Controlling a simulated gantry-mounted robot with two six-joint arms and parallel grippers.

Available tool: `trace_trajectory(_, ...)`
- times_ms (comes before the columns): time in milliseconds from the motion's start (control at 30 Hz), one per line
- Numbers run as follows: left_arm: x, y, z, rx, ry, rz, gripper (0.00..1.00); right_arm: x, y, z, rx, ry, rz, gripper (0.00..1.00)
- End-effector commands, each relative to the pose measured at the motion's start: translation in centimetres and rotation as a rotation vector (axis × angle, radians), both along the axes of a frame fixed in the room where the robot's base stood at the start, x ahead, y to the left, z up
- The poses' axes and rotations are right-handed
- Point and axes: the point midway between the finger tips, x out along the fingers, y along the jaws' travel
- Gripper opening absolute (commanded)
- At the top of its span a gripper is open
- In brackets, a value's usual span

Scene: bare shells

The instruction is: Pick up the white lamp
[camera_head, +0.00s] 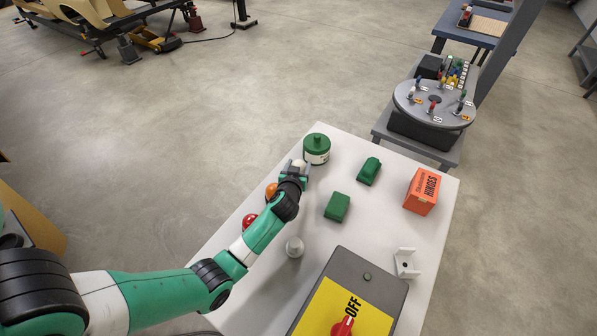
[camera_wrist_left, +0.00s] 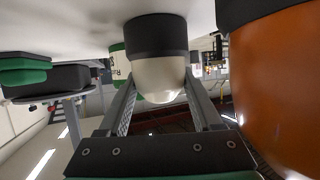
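The white lamp (camera_wrist_left: 158,78), a white dome on a black base, stands between the two fingers of my left gripper (camera_wrist_left: 160,90) in the left wrist view, which is upside down. In the head view the left gripper (camera_head: 297,165) is at the table's far left part, with the white dome (camera_head: 299,163) showing between its fingers. The lamp's base is hidden there by the gripper. The fingers lie close along both sides of the lamp. I see no clear gap, but cannot tell whether they press on it. My right gripper is out of view.
An orange lamp (camera_head: 271,191) is close beside the gripper; a red lamp (camera_head: 249,221) is nearer. Green blocks (camera_head: 337,207), an orange box (camera_head: 422,191), a white bracket (camera_head: 405,263) and a yellow OFF panel (camera_head: 325,310) occupy the table (camera_head: 385,225).

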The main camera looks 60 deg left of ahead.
Motion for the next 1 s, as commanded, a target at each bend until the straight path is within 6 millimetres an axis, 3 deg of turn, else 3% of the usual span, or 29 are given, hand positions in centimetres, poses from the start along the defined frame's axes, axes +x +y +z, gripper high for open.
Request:
trace_trajectory(33,0.0,0.0,0.0,0.0,0.0,0.0,0.48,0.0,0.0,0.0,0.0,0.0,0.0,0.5)
trace_trajectory(300,0.0,0.0,0.0,0.001,-0.001,0.0,0.01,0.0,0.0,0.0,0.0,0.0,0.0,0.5)
trace_trajectory(667,0.0,0.0,0.9,0.002,-0.003,-0.001,0.01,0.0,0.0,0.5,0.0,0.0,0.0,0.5)
trace_trajectory(867,0.0,-0.2,4.1,0.001,-0.003,-0.001,0.01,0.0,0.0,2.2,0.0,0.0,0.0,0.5)
trace_trajectory(1000,-0.7,-3.4,7.9,0.003,-0.004,-0.007,0.01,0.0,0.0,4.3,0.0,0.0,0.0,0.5)
